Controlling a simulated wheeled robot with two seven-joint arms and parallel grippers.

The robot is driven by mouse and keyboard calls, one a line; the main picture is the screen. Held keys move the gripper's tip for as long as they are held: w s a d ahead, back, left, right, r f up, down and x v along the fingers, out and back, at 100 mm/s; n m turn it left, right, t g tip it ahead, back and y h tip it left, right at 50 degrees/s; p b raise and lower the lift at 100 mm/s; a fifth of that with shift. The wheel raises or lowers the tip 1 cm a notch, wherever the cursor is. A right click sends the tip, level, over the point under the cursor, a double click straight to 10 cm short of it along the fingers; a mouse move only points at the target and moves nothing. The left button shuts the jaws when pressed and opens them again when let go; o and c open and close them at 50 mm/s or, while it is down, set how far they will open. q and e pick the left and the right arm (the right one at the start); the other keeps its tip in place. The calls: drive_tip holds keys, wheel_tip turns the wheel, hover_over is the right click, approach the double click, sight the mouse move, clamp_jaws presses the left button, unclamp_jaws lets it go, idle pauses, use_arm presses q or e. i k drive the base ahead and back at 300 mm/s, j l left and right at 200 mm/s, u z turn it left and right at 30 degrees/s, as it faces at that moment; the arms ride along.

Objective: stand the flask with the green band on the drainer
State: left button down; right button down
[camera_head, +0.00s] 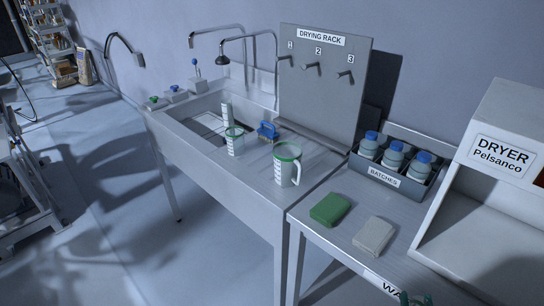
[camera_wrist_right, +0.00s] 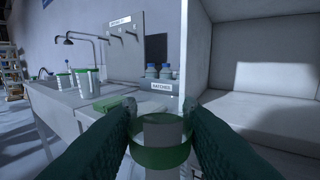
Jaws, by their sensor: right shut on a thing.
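My right gripper (camera_wrist_right: 159,106) is shut on the flask with the green band (camera_wrist_right: 162,158), which shows between the two dark green fingers in the right wrist view. The flask's lower part is cut off by the frame edge. In the head view only a dark green bit of the right gripper (camera_head: 416,299) shows at the bottom edge, and the flask cannot be made out there. The drainer seems to be the flat right part of the sink unit (camera_head: 255,178), away to the left of my gripper. My left gripper is in neither view.
A green-rimmed jug (camera_head: 288,169), a green-rimmed beaker (camera_head: 234,146) and a tall cylinder (camera_head: 226,108) stand on the sink unit, by a blue brush (camera_head: 267,131). A green sponge (camera_head: 330,209), a grey block (camera_head: 374,235), the batches crate (camera_head: 405,186) and the dryer (camera_head: 507,120) occupy the right table.

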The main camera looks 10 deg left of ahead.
sight(261, 167)
drive_tip(key=i+j, duration=0.1)
drive_tip(key=j, duration=0.4)
drive_tip(key=i+j, duration=0.15)
drive_tip(key=j, duration=0.35)
drive_tip(key=i+j, duration=0.1)
drive_tip(key=j, duration=0.4)
drive_tip(key=i+j, duration=0.1)
drive_tip(key=j, duration=0.4)
drive_tip(key=i+j, duration=0.1)
drive_tip(key=j, duration=0.45)
drive_tip(key=i+j, duration=0.15)
drive_tip(key=i, duration=0.4)
